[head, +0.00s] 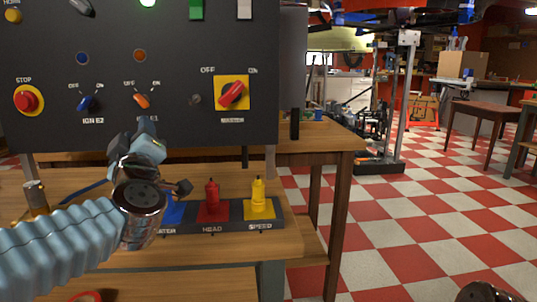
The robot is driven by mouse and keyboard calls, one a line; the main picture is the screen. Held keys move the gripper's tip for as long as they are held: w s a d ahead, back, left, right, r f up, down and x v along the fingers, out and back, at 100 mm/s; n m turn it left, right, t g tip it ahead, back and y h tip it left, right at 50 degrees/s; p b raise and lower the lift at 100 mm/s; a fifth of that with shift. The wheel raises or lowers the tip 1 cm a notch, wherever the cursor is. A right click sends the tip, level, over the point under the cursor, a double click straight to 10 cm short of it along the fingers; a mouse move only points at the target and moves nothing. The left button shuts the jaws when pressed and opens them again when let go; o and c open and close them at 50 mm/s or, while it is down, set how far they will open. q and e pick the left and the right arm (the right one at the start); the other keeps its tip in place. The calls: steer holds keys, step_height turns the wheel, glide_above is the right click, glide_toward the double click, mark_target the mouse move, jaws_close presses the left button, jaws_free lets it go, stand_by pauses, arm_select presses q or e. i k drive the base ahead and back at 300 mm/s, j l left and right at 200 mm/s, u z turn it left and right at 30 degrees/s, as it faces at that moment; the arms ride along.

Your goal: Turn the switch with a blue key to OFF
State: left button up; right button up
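The switch with the blue key (87,102) is on the black control panel (180,55), at its lower left, above the label IGN E2. OFF is marked to its upper left and ON to its upper right. The key looks slanted up to the right, toward ON. My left gripper (146,136) is in front of the panel's lower edge, below and right of the blue key and apart from it. Its fingers are seen from behind, so their gap is unclear. I see nothing held. Only a dark piece of my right arm shows at the bottom right corner.
An orange key switch (141,100) sits right of the blue one. A red STOP button (29,100) is to the left and a red rotary switch (233,94) to the right. Levers with red (212,195) and yellow (258,192) handles stand on the bench below.

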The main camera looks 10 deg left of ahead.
mark_target(89, 102)
steer(key=k+l, duration=0.7)
steer(key=k, duration=0.15)
